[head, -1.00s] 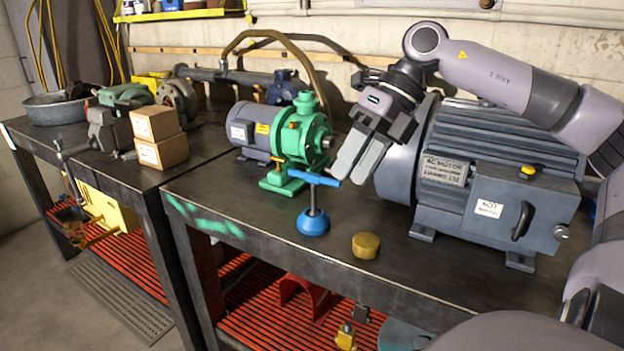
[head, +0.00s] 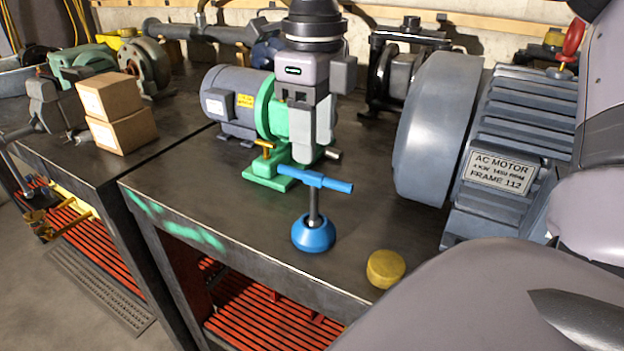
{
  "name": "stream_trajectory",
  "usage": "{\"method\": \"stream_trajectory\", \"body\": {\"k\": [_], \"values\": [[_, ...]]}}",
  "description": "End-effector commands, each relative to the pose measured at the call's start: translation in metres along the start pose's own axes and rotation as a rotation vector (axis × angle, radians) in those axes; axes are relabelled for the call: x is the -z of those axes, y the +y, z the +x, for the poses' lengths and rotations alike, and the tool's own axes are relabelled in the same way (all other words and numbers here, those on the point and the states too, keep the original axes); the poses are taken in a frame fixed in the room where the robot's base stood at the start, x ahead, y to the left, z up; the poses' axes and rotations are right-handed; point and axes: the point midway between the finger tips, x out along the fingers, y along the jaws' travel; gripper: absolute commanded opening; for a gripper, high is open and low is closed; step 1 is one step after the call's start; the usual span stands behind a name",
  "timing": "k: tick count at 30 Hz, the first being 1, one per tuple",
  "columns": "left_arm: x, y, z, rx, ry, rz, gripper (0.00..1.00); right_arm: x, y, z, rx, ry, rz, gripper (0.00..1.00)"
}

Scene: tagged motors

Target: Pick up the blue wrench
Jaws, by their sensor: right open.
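The blue wrench (head: 332,184) is a T-shaped tool in the head view: a blue crossbar on a dark upright shaft above a round blue base (head: 314,235). It stands upright on the dark workbench near its front edge. My right gripper (head: 312,152) points down just above and behind the crossbar in the picture, its jaws open. The fingers look close to the bar, but I cannot tell whether they touch it. The gripper partly hides the green pump (head: 268,110) behind it. My left gripper is not in view.
A yellow round block (head: 385,268) lies to the right of the base. A large grey AC motor (head: 440,130) stands at the right. Two cardboard boxes (head: 122,135) sit on the left bench. My arm covers the lower right. Bare bench top lies between the wrench and the motor.

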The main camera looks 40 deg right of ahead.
Motion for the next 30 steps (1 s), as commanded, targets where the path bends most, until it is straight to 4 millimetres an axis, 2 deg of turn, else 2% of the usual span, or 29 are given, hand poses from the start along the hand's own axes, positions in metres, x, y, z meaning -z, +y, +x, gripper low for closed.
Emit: {"method": "stream_trajectory", "body": {"k": [8, 16, 19, 26, 30], "values": [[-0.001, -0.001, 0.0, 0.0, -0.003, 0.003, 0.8, 0.001, 0.001, 0.027, 0.003, 0.008, -0.007, 0.47], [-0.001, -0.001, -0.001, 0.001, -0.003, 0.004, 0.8, 0.002, 0.0, 0.065, 0.004, 0.006, -0.005, 0.47], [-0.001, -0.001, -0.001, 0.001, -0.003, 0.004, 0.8, 0.002, 0.0, 0.071, 0.004, 0.005, -0.005, 0.47], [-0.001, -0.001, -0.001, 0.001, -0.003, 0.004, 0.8, 0.001, 0.0, 0.072, 0.006, 0.003, -0.004, 0.47], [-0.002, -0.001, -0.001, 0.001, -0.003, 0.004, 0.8, 0.001, 0.0, 0.071, 0.006, 0.003, -0.004, 0.01]]}}
